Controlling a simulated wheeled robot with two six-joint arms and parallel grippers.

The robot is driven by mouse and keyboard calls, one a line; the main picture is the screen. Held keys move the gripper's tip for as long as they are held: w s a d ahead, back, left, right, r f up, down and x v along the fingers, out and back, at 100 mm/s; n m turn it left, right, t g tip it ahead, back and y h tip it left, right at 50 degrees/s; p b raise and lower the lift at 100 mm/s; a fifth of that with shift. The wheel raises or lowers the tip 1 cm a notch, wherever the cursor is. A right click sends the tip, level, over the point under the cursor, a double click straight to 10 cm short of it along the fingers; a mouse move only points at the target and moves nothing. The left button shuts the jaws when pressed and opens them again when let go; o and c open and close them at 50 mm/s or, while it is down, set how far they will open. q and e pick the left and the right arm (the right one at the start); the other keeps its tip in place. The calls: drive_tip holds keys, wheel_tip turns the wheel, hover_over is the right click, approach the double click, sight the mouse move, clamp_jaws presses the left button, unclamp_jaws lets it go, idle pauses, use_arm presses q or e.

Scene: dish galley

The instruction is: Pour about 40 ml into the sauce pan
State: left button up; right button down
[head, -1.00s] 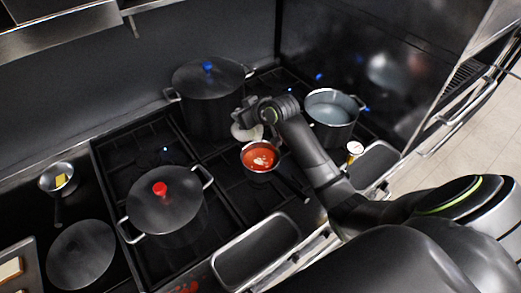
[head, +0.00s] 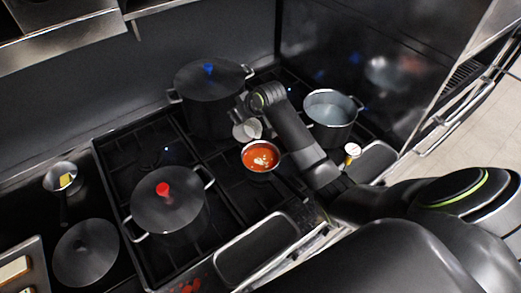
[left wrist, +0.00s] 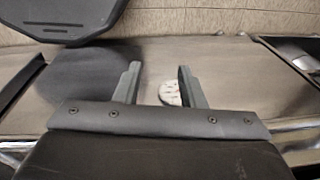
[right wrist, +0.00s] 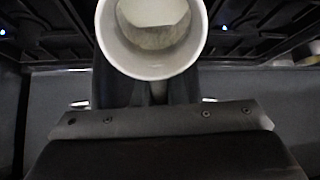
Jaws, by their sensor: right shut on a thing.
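The sauce pan (head: 262,147) stands on the stove with red sauce and a pale patch on its surface. My right gripper (right wrist: 152,88) is shut on a white cup (right wrist: 150,70), which also shows in the head view (head: 247,131) just behind the pan. The cup's mouth faces up, and pale liquid shows inside it. No stream is visible between cup and pan. The right fingertips are mostly hidden behind the cup and wrist. My left gripper (left wrist: 158,85) is open and empty in the left wrist view; it is outside the head view.
A tall lidded pot with a blue knob (head: 208,98) stands behind the cup. A pot of clear liquid (head: 331,121) stands to the right. A lidded pot with a red knob (head: 168,203) stands front left.

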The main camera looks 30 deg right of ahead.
drive_tip(key=shift+s+r, duration=0.1)
idle(0.3)
drive_tip(key=shift+w+a+f+g, duration=0.1)
drive_tip(key=shift+w+f+g, duration=0.25)
drive_tip(key=shift+w+g, duration=0.15)
drive_tip(key=shift+w+a+g+h, duration=0.25)
drive_tip(key=shift+w+g+h, duration=0.05)
drive_tip(key=shift+w+g, duration=0.35)
drive_tip(key=w+a+r+g+h, duration=0.1)
drive_tip(key=w+r+g, duration=0.2)
drive_tip(key=r, duration=0.5)
drive_tip(key=shift+w+g, duration=0.3)
drive_tip(key=shift+g, duration=0.35)
